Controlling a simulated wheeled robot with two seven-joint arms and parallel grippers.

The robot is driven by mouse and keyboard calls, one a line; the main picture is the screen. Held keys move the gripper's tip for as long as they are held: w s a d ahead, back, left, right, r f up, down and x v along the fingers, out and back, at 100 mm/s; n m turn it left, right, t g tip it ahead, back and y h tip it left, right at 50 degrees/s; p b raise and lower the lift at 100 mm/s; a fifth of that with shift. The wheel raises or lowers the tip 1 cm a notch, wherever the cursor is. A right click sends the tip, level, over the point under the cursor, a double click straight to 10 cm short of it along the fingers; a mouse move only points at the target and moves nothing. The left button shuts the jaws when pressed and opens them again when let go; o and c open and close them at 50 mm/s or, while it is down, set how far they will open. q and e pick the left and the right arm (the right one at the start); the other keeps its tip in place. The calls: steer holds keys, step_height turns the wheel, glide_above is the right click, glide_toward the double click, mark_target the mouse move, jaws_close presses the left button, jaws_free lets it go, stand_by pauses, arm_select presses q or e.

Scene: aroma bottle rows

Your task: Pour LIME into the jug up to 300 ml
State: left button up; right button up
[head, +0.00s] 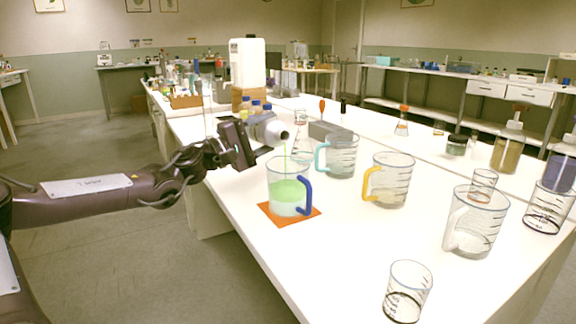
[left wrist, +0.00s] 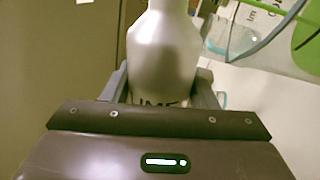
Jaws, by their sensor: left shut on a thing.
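My left gripper (head: 250,139) is shut on a grey bottle (head: 269,131) and holds it tilted, mouth to the right, above the jug. In the left wrist view the bottle (left wrist: 163,50) sits between the fingers, and its partly hidden label shows "IME". A thin green stream falls from its mouth into the clear jug (head: 283,175) with a blue handle. Green liquid (head: 287,195) fills roughly the lower half of that jug; the graduation figures are too small to read. The jug stands on an orange mat (head: 290,221). My right gripper is out of view.
Jugs with teal (head: 341,155), yellow (head: 391,180) and white (head: 475,222) handles stand to the right. A small beaker (head: 408,291) is near the front edge. A white canister (head: 247,63) and blue-capped bottles stand behind my gripper. The white bench in front of the mat is clear.

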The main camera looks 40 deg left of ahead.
arm_select(q)
steer(key=b, duration=0.4)
stand_by(6.3)
steer(key=shift+a+f+n+b, duration=0.2)
steer(key=shift+f+n+b, duration=0.25)
steer(key=shift+n, duration=0.35)
steer(key=shift+w+a+f+n+y, duration=0.15)
steer(key=shift+a+f+n+y, duration=0.1)
steer(key=shift+n+y, duration=0.35)
steer(key=n, duration=0.1)
steer(key=r+n+y, duration=0.1)
steer(key=n, duration=0.1)
steer(key=d+r+n, duration=0.1)
steer(key=n, duration=0.1)
steer(key=shift+s+p, duration=0.25)
steer(key=shift+p, duration=0.15)
steer(key=shift+d+r+n+y, duration=0.15)
steer(key=shift+n+y, duration=0.15)
steer(key=shift+n, duration=0.9)
